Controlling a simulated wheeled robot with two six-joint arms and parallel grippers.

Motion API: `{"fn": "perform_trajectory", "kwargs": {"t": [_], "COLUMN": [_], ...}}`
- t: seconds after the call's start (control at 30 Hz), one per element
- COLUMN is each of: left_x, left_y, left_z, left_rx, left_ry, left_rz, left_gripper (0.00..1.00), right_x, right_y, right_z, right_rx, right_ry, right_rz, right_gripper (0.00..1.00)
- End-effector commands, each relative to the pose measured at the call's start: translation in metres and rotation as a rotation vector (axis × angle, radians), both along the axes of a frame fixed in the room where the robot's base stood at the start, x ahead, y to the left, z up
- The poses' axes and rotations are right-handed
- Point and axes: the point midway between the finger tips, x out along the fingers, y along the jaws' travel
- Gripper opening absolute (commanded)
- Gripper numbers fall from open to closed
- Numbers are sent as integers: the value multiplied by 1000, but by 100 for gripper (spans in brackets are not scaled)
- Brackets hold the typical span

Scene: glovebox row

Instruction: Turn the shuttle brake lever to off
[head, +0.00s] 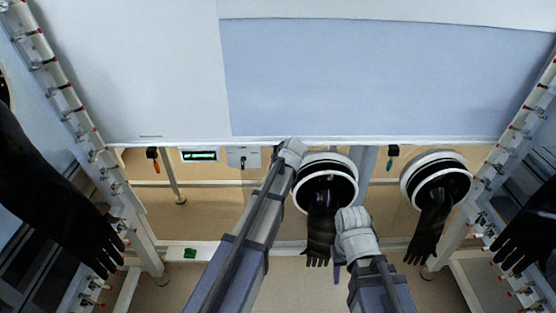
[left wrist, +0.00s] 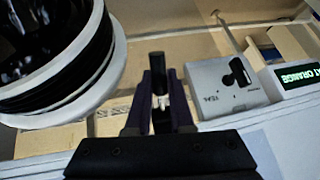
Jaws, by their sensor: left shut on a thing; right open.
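In the left wrist view my left gripper (left wrist: 160,95) is shut on a black-tipped lever (left wrist: 158,65) with a pale stem, which stands up between its fingers. I cannot read a label on this lever. To its right is a grey box (left wrist: 212,82) with a black knob (left wrist: 239,72) and small lettering, apart from my fingers. The box also shows in the head view (head: 233,157), left of my left wrist, which hides the gripped lever there. My right gripper (head: 338,270) is open, pointing down below the middle glove port; its fingers show only partly.
Two white-rimmed glove ports (head: 325,162) (head: 440,163) with black hanging gloves flank my right forearm. Large black gloves (head: 60,200) hang at both sides. A green item (head: 190,253) lies on a lower rail.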

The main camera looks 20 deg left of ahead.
Motion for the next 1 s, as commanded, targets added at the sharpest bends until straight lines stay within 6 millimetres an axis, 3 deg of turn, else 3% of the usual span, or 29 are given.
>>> {"fn": "perform_trajectory", "kwargs": {"t": [0.27, 0.83, 0.87, 1.0], "left_x": [-2, -3, -3, -3], "left_y": [-1, -1, -1, -1], "left_z": [5, 5, 5, 5], "left_rx": [-29, -35, -35, -35], "left_ry": [94, 118, 118, 117], "left_rz": [1, 2, 2, 2], "left_gripper": [0, 0, 23, 39], "right_x": [0, 0, 0, 0], "right_y": [0, 0, 0, 0], "right_z": [17, 19, 19, 19], "right_rx": [0, 0, 0, 0], "right_ry": [0, 0, 0, 0], "right_rz": [0, 0, 0, 0], "right_gripper": [50, 50, 50, 50]}}
